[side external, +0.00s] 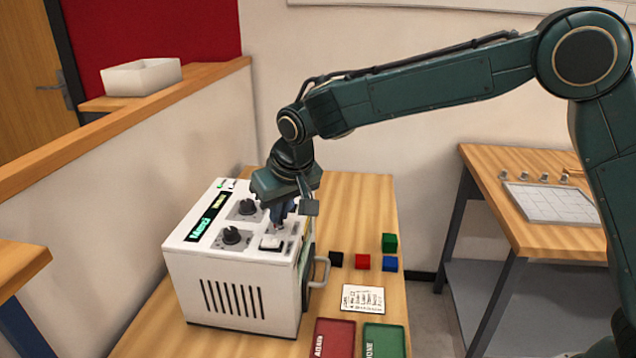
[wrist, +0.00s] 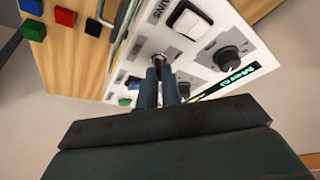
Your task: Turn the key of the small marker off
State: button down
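The small marker is a white box (side external: 180,270) with a slotted side and a handle, standing on the wooden table. Its top panel (wrist: 150,42) carries a lit display, two dark knobs and a white rocker switch (wrist: 188,19). My gripper (side external: 276,229) reaches down onto this panel beside the rocker switch. In the wrist view its two fingers (wrist: 160,66) are close together, with their tips at a round metal key switch (wrist: 158,58). The fingers mostly cover the key. I cannot tell whether they grip it or how it is turned.
Black, red, blue and green blocks (side external: 362,261) lie right of the box, near its handle (side external: 320,272). A printed card (side external: 363,299), a red tray (side external: 334,322) and a green tray (side external: 384,327) lie in front. A low wall (side external: 110,180) stands left.

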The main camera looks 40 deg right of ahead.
jog(key=shift+n, duration=0.4)
jog(key=n+y, duration=0.1)
jog(key=n, duration=0.2)
jog(key=shift+d+y, duration=0.15)
jog(key=shift+y, duration=0.15)
jog(key=n, duration=0.2)
jog(key=n+g+y, duration=0.1)
jog(key=n, duration=0.2)
jog(key=shift+w+d+y, duration=0.1)
jog(key=shift+y, duration=0.2)
jog(key=n+g, duration=0.1)
jog(key=n, duration=0.1)
jog(key=n+g+y, duration=0.1)
jog(key=n, duration=0.2)
jog(key=shift+w, duration=0.15)
jog(key=shift+n+g, duration=0.7)
jog(key=shift+n, duration=1.4)
jog(key=c, duration=1.6)
grip_release()
